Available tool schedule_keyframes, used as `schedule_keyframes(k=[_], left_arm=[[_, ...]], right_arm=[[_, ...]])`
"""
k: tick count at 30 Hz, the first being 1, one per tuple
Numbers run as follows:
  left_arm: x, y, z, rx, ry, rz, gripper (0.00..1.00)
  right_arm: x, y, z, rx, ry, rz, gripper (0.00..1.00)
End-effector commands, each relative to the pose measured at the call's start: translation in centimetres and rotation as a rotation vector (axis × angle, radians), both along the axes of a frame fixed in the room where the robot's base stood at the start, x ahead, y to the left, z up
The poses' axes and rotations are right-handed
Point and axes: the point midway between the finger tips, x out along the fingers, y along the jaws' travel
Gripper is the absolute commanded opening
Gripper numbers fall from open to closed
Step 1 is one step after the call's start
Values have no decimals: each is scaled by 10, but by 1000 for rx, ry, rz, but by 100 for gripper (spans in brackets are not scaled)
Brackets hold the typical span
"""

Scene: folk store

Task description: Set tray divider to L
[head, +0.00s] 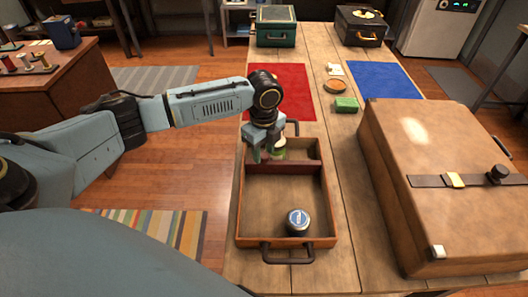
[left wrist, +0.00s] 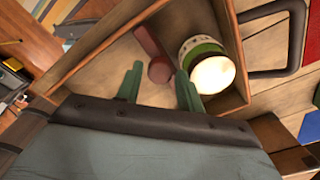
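The wooden tray (head: 331,205) lies on the table, its rim and far handle also showing in the left wrist view (left wrist: 283,40). A dark red-brown divider (head: 303,167) crosses it, leaving a small far compartment and a larger near one. My left gripper (head: 267,154) is over the far left part of the tray, pointing down. In the left wrist view its green fingers (left wrist: 158,86) are apart, with a reddish, round-ended piece (left wrist: 153,52) beyond and between their tips; I cannot tell if they touch it. My right gripper is not in view.
A green and white jar (left wrist: 208,65) stands in the far compartment, close to my fingers. A dark-lidded jar (head: 298,221) stands in the near compartment. A big brown case (head: 440,165) fills the table's right. Red (head: 290,85) and blue (head: 385,80) mats lie behind.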

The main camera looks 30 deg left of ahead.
Motion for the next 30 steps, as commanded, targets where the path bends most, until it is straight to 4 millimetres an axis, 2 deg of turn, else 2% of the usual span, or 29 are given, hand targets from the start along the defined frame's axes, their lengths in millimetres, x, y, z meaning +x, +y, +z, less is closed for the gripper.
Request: schedule_keyframes(k=[3, 11, 20, 26, 30], left_arm=[[0, -1, -6, -1, 0, -1, 38], [0, 0, -8, -1, 0, -1, 38], [0, 0, -7, 0, 0, -1, 1], [-1, -2, -7, -1, 1, -3, 0], [-7, -20, -5, 0, 4, -29, 0]], right_arm=[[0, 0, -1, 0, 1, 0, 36], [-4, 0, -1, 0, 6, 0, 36], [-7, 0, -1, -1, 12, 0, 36], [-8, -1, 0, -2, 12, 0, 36], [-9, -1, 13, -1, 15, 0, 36]])
